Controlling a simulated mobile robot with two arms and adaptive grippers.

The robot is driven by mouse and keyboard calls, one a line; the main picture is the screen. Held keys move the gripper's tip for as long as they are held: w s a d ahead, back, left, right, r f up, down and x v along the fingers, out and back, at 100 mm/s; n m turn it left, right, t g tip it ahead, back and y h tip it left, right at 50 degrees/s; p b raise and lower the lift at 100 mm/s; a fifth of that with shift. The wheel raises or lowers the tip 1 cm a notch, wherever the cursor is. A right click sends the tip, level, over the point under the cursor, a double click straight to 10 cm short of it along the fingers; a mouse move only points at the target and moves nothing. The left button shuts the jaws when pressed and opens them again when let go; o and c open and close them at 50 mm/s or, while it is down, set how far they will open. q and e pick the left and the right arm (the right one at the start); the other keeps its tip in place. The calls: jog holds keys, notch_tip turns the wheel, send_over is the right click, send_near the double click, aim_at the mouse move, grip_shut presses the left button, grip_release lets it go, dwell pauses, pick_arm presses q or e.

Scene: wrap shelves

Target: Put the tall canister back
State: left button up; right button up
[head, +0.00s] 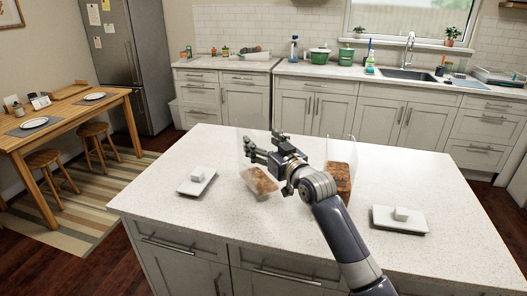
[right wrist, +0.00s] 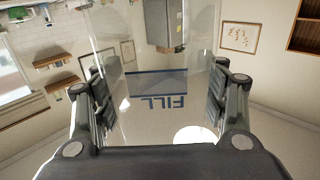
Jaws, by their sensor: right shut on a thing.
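My right gripper (head: 262,155) is shut on a clear canister (head: 259,181) with brown contents in its bottom. In the head view this canister looks tilted, left of the middle of the island; I cannot tell whether its base touches the top. In the right wrist view the clear wall of the held canister (right wrist: 160,110) is between the two fingers, with a blue band and the word FILL upside down. A second clear canister (head: 341,180) with brown contents stands to the right, partly hidden by my right arm. My left gripper is not in view.
On the white island top (head: 300,233) lie a white square lid with a knob (head: 196,182) at the left and another white lid (head: 399,220) at the right. The island's front middle is clear. A wooden table (head: 62,117) stands far left, and a back counter (head: 330,71) holds small items.

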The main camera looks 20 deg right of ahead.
jog(key=shift+w+d+f+p, duration=0.1)
jog(key=shift+w+f+p, duration=0.1)
jog(key=shift+f, duration=0.65)
jog(key=shift+w+d+f+p, duration=0.1)
jog(key=shift+w+f+p, duration=0.1)
jog(key=shift+f, duration=0.75)
jog(key=o, duration=1.9)
jog(key=shift+f, duration=0.1)
